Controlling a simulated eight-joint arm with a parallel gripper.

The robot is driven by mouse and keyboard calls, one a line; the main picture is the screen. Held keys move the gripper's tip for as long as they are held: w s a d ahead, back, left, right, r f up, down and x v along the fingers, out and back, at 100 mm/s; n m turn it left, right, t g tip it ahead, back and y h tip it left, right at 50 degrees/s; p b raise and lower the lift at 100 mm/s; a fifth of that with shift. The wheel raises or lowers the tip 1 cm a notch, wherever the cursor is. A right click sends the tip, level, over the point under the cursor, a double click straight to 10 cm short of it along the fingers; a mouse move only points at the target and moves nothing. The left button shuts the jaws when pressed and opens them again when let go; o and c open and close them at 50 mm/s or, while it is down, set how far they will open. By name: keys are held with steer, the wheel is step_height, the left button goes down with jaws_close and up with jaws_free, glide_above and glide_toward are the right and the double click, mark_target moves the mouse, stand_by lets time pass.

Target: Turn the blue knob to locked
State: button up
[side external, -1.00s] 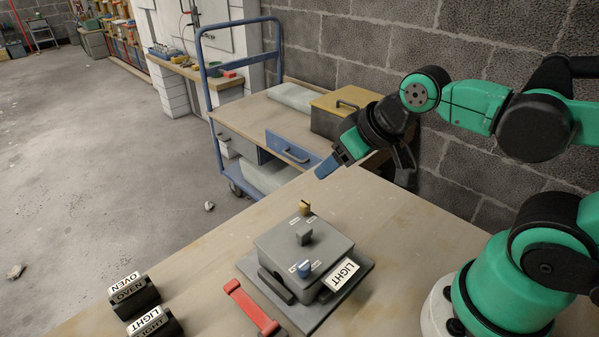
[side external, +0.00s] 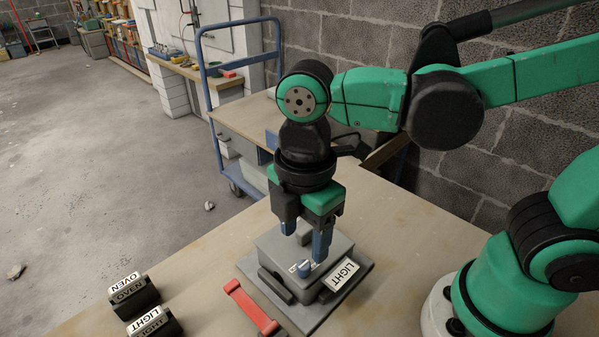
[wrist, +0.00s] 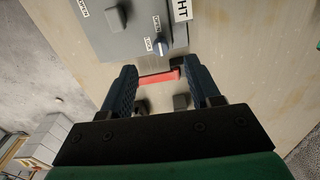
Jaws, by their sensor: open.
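The blue knob (side external: 304,268) sits on top of the grey box (side external: 272,262), near its front edge. It also shows in the wrist view (wrist: 160,46), with a pale pointer line and two small white labels beside it. A grey knob (wrist: 112,15) stands behind the blue one.
The box's base plate carries a LIGHT label (side external: 341,275). A red handle (side external: 252,306) lies in front of the box. Two dark labelled blocks, OVEN (side external: 136,295) and LIGHT (side external: 154,325), stand at the left. A blue trolley (side external: 217,130) stands behind the table. The table's right side is mostly clear.

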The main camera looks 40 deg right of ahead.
mark_target(304, 264)
steer(key=shift+f, duration=2.7)
jaws_close()
